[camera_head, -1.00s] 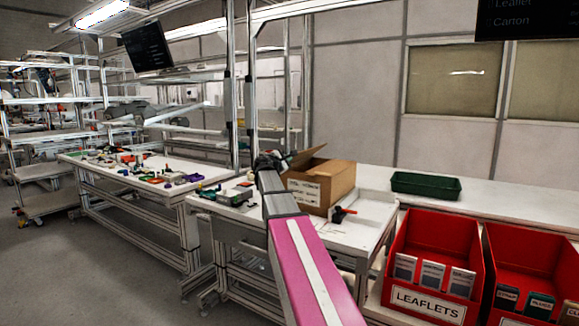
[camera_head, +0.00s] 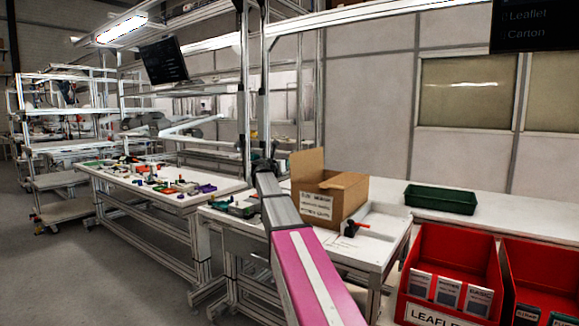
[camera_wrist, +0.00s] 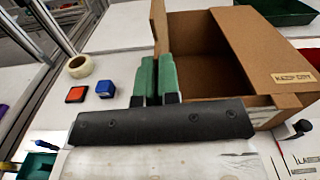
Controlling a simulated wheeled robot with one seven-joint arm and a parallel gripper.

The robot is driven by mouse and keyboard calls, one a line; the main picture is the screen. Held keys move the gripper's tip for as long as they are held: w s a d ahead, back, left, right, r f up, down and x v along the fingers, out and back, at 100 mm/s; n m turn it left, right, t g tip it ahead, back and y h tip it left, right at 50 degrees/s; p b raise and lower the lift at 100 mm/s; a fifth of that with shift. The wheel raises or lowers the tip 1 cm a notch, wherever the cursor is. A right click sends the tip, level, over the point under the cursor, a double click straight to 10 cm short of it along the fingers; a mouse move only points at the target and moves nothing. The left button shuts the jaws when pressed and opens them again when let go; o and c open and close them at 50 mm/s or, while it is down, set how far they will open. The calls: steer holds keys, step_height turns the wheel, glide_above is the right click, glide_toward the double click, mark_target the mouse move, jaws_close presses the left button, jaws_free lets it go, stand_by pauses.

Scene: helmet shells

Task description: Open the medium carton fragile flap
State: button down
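The open brown carton (camera_head: 345,205) stands on the white bench with a printed label on its front. One flap (camera_head: 306,168) stands nearly upright at its left side; the flap also shows edge-on in the wrist view (camera_wrist: 159,27). The wrist view shows the carton's open inside (camera_wrist: 195,70) and a labelled brown panel (camera_wrist: 265,50) at right. I cannot tell which flap is marked fragile. My gripper (camera_wrist: 155,75) has its green fingers close together, shut, beside the carton's left opening edge, below the upright flap in the picture. Nothing shows between them; contact with the carton is unclear.
A tape roll (camera_wrist: 80,66), an orange-topped block (camera_wrist: 76,94) and a blue block (camera_wrist: 105,89) lie left of my gripper. A green tray (camera_head: 440,198) and red bins (camera_head: 455,270) are at right.

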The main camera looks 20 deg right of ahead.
steer(key=shift+w+a+f+n, duration=0.25)
steer(key=shift+w+a+n, duration=0.3)
steer(key=shift+n, duration=0.4)
steer(key=shift+w+a+f+n, duration=0.3)
steer(key=shift+w+n, duration=0.3)
steer(key=shift+n, duration=0.35)
steer(key=c, duration=1.3)
jaws_free()
steer(key=v, duration=1.1)
